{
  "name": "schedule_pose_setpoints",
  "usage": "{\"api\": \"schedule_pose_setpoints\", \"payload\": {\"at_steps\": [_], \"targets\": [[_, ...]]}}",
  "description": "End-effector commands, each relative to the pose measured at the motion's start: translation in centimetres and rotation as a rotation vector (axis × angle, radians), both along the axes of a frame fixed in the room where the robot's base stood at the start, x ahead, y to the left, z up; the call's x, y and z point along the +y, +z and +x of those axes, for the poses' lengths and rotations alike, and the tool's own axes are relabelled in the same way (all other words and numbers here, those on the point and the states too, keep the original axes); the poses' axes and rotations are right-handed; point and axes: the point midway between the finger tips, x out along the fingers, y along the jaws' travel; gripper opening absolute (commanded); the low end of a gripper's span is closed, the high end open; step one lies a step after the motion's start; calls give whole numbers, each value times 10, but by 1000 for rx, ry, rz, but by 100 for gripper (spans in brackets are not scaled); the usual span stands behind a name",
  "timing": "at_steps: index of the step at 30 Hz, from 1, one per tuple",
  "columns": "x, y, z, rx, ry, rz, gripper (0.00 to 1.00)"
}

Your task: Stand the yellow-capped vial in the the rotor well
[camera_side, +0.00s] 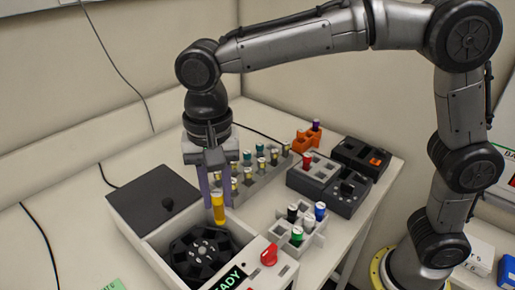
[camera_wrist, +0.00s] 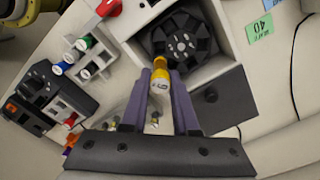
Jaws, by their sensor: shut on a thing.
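My gripper (camera_side: 214,192) is shut on the yellow-capped vial (camera_side: 217,208), which hangs roughly upright between the two purple fingers. In the wrist view the vial (camera_wrist: 160,80) shows at the fingertips. The black rotor (camera_wrist: 180,40) sits inside the open white centrifuge box. In the side view the rotor (camera_side: 198,258) lies below and slightly left of the vial. The vial is held above the box, apart from the rotor. Several dark wells ring the rotor hub; whether any is filled is hard to tell.
The centrifuge's dark lid (camera_side: 152,198) lies open to the left. A grey rack (camera_side: 262,176) with several vials stands behind the gripper. Dark devices (camera_side: 346,190) and an orange rack (camera_side: 306,140) are farther back.

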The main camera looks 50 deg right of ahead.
Motion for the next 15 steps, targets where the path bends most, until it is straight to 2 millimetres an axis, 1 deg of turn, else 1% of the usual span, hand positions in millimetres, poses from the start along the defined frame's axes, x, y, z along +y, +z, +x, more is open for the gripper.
{"api": "schedule_pose_setpoints", "payload": {"at_steps": [1,3,6,9,15], "targets": [[13,-7,-7,3,37,-2,0],[25,-13,-14,1,71,-1,0],[35,-18,-22,1,102,-1,0],[39,-20,-25,0,116,0,0],[40,-29,-26,1,118,-2,0]]}}
